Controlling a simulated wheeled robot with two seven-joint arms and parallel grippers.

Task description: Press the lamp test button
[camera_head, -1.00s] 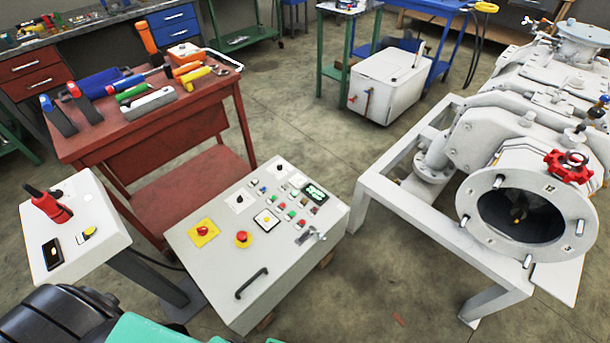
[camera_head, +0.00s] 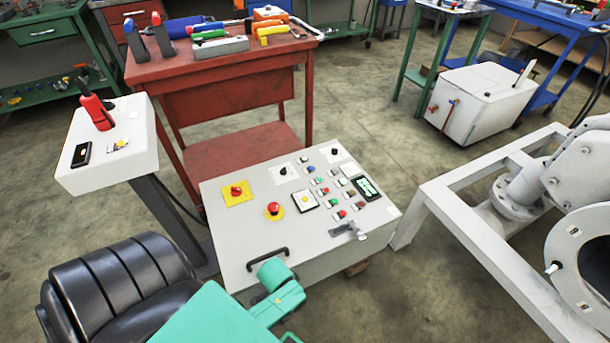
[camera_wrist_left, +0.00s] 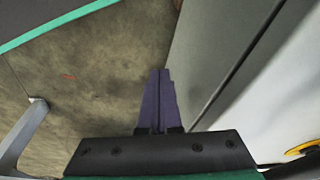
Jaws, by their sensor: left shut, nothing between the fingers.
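The grey control panel (camera_head: 240,243) stands in the middle of the head view. Its sloping top carries several small coloured buttons (camera_head: 331,191), a dark display, knobs, red mushroom buttons and a black handle. I cannot read which button is the lamp test. My left gripper (camera_wrist_left: 163,73) is shut and empty in the left wrist view, over the floor beside a grey surface. Its fingers do not show in the head view, where my green arm covers part of the panel's front edge. My right gripper is in neither view.
A white pedestal box (camera_head: 75,178) with a red-handled item stands left of the panel. A red workbench (camera_head: 140,71) with tools is behind it. A white machine frame (camera_head: 470,232) is on the right. Bare floor lies between panel and frame.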

